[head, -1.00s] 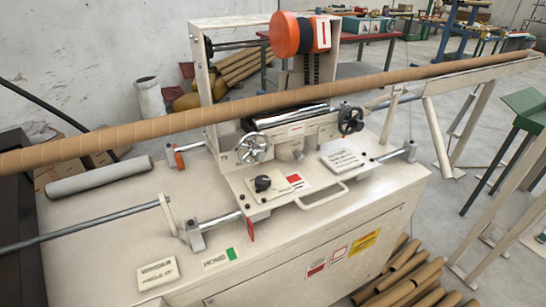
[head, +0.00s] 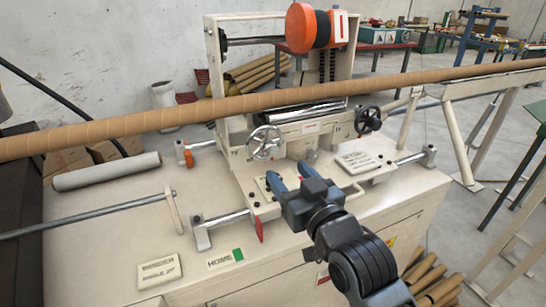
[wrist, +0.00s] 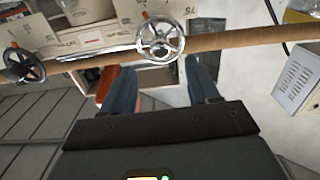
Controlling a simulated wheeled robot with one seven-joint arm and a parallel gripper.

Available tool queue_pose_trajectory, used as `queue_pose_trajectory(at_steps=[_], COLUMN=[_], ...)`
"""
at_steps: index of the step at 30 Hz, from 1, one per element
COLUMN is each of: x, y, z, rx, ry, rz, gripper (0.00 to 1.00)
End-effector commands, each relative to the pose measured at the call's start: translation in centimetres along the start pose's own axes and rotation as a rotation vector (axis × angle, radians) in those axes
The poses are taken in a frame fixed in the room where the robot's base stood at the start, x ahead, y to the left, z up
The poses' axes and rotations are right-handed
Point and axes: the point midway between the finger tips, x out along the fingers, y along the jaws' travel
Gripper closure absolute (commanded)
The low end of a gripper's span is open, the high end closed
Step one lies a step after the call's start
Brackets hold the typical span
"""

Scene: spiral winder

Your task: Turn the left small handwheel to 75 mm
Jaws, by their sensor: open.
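The left small handwheel (head: 265,142) is silver and spoked, on the front of the machine's cream carriage. In the wrist view the silver handwheel (wrist: 160,39) lies just beyond and roughly between my fingertips. My gripper (head: 287,175) has two blue fingers, spread apart and empty. It is in front of and below the handwheel, apart from it as far as I can tell. In the wrist view my gripper (wrist: 163,70) points towards the wheel. A black handwheel (head: 368,119) is at the carriage's right end. No millimetre reading is legible.
A long brown cardboard tube (head: 200,115) runs across just above the handwheels. A grey rod (head: 90,215) and an upright cream lever (head: 174,212) stand at the left. My gripper covers part of the panel below. The front left tabletop (head: 110,250) is largely clear.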

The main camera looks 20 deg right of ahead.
Motion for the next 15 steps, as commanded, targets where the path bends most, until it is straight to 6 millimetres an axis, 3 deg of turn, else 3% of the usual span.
queue_pose_trajectory(at_steps=[8,15], x=[2.5,6.2], y=[0.0,0.0], z=[-0.7,-0.8], rx=[-0.001,-0.001], ry=[0.005,0.007], rz=[0.0,0.0], gripper=[0.4,0.4])
